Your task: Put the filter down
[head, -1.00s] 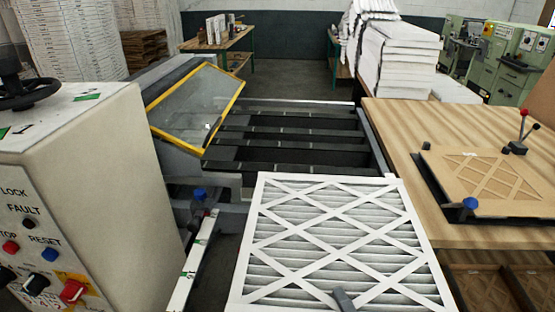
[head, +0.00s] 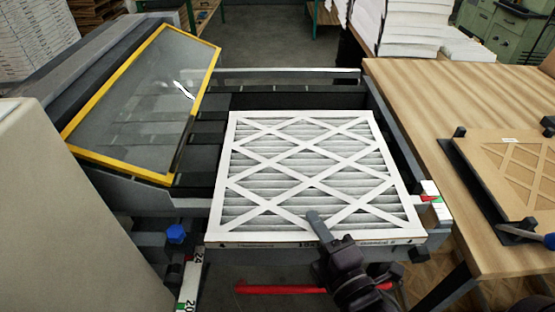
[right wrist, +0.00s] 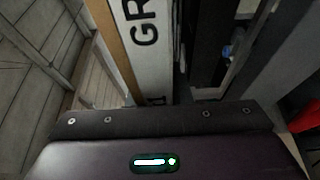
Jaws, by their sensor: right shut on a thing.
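The filter (head: 312,178) is a white-framed, pleated square with a crisscross white lattice. In the head view it lies about level over the near end of the dark slatted machine bed (head: 290,101). I cannot tell whether it touches the bed. My right gripper (head: 320,228) is shut on the filter's near edge, with one finger over its top. In the right wrist view the filter's lettered side (right wrist: 145,45) shows close up in front of the gripper body. My left gripper is not in view.
A yellow-framed clear guard (head: 150,105) stands tilted at the left of the bed. A wooden table (head: 440,95) at the right holds a brown lattice die board (head: 510,170). A grey cabinet (head: 70,220) is at the near left. A red bar (head: 280,290) lies below the filter.

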